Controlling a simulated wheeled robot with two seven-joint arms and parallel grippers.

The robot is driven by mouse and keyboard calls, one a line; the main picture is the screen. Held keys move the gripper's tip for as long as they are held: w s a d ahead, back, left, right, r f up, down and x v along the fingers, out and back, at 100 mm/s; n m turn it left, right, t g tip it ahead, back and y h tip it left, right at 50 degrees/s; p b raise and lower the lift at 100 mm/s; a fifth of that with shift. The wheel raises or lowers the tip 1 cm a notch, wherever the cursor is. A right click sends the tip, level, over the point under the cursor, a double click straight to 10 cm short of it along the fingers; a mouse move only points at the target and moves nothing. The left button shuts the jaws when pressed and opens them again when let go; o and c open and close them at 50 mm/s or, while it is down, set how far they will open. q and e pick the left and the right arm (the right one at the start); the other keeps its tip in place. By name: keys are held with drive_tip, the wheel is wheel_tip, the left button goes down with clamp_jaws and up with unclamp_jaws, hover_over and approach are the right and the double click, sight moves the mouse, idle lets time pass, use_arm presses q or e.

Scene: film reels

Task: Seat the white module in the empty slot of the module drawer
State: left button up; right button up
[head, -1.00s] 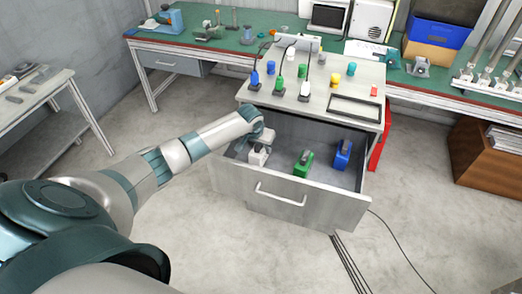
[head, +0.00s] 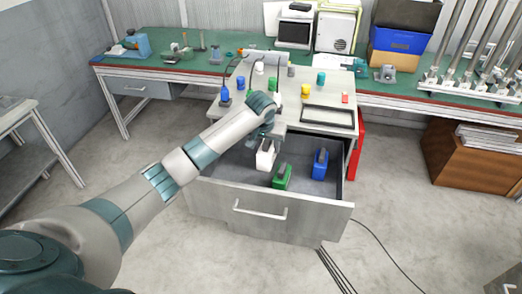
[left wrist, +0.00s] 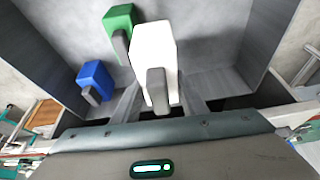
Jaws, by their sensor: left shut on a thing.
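The white module (head: 265,157) is in my left gripper (head: 267,139), which is shut on it by its grey top grip. It hangs roughly upright inside the open module drawer (head: 215,203), behind and left of the green module (head: 282,178). In the left wrist view the white module (left wrist: 154,50) lies between the fingers (left wrist: 158,95) and looks larger and nearer than the green module (left wrist: 119,22). A blue module (head: 320,163) stands further right in the drawer. The white module's underside and any slot beneath it are hidden. My right gripper is out of view.
The cabinet top (head: 312,116) above the drawer carries several coloured knobs and a black-framed panel. A green workbench (head: 215,61) stands behind. Cables trail on the floor at right.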

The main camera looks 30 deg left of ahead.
use_arm(q)
drive_tip(key=shift+r, duration=0.2)
idle(0.4)
drive_tip(key=shift+d+r, duration=0.2)
drive_tip(key=shift+r, duration=0.05)
drive_tip(key=s+d+r+m, duration=0.1)
drive_tip(key=s+d+r, duration=0.9)
drive_tip(key=r, duration=0.3)
drive_tip(key=s+d+r, duration=0.1)
drive_tip(key=s+r, duration=0.1)
drive_tip(key=s, duration=0.7)
drive_tip(key=shift+s+r+m+h, duration=0.2)
drive_tip(key=shift+s+m+h, duration=0.1)
drive_tip(key=shift+m, duration=0.1)
drive_tip(key=shift+w, duration=0.1)
